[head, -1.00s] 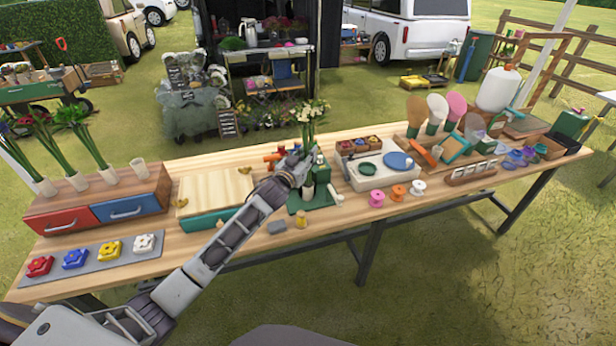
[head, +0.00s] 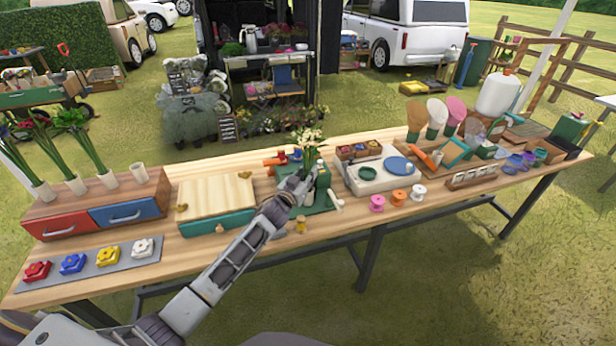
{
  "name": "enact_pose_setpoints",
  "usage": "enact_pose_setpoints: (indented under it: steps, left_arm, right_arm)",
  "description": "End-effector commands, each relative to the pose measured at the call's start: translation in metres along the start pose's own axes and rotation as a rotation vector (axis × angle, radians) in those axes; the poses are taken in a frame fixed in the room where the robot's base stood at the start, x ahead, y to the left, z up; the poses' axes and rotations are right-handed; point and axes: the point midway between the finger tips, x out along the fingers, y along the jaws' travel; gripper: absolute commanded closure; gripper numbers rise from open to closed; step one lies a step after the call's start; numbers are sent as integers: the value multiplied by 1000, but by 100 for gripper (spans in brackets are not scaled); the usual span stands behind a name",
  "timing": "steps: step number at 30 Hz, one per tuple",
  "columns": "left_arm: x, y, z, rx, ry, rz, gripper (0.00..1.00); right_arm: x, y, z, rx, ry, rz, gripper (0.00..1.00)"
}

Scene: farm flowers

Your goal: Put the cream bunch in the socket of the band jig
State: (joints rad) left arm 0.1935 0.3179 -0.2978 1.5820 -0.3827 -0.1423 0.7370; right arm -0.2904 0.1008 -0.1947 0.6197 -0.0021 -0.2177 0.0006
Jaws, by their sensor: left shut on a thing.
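The cream bunch (head: 311,138) has pale flower heads on green stems and stands about upright near the middle of the table. My left gripper (head: 303,178) is shut on its stems. The green band jig (head: 320,201) is directly at the gripper, with its base flat on the table and a green upright part (head: 323,176) just right of the fingers. The gripper hides the lower stem ends and the socket, so I cannot tell whether the stems are inside it. My right gripper is out of view.
A pale unit with a blue disc (head: 398,166) stands to the right. Pink (head: 377,203) and orange spools and a small yellow item (head: 301,224) sit near the front edge. Three stem bunches stand in holders at far left.

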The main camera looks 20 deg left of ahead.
Motion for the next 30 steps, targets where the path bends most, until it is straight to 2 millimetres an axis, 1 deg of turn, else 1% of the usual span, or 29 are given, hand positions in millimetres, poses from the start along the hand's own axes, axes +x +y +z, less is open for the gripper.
enact_pose_setpoints:
  steps: [1,3,17,18,23,30]
  left_arm:
    - [0,0,5,-2,-1,-1,100]
    - [0,0,9,-1,0,-1,100]
    - [0,0,12,-1,0,0,100]
    - [0,0,13,-1,0,0,79]
    - [0,0,13,0,-1,0,58]
    - [0,0,13,0,-1,0,58]
  right_arm:
    - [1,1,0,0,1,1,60]
    - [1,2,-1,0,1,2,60]
    - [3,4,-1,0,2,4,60]
    - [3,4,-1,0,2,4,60]
    - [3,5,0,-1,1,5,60]
    - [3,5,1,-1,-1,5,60]
